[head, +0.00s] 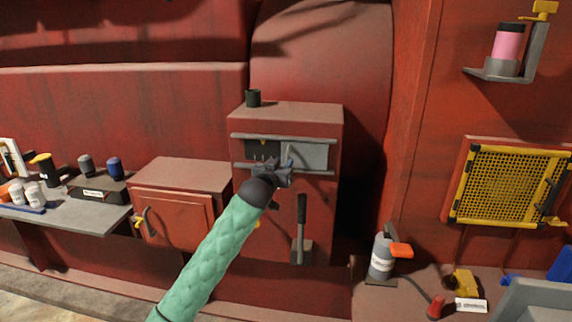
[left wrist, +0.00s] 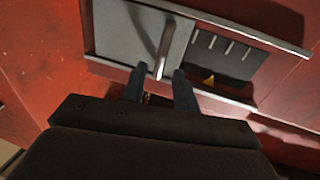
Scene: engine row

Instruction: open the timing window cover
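The timing window cover (head: 308,154) is a flat grey plate between two horizontal rails on the front of a red box. It covers the right part of the window in the head view; the dark window opening (head: 262,147) shows to its left. In the left wrist view the cover (left wrist: 122,30) is at left and the opening (left wrist: 222,55) at right. A metal handle (left wrist: 165,47) stands near the cover's edge. My left gripper (head: 286,166) is at the cover, its fingers (left wrist: 159,72) apart with the handle's end between them. Contact cannot be told. My right gripper is not in view.
A black lever (head: 301,220) stands below the window. A small black cup (head: 253,97) sits on the red box (head: 300,110). A low red cabinet (head: 175,212) and a shelf (head: 75,215) with bottles are at left. A yellow mesh panel (head: 508,187) is at right.

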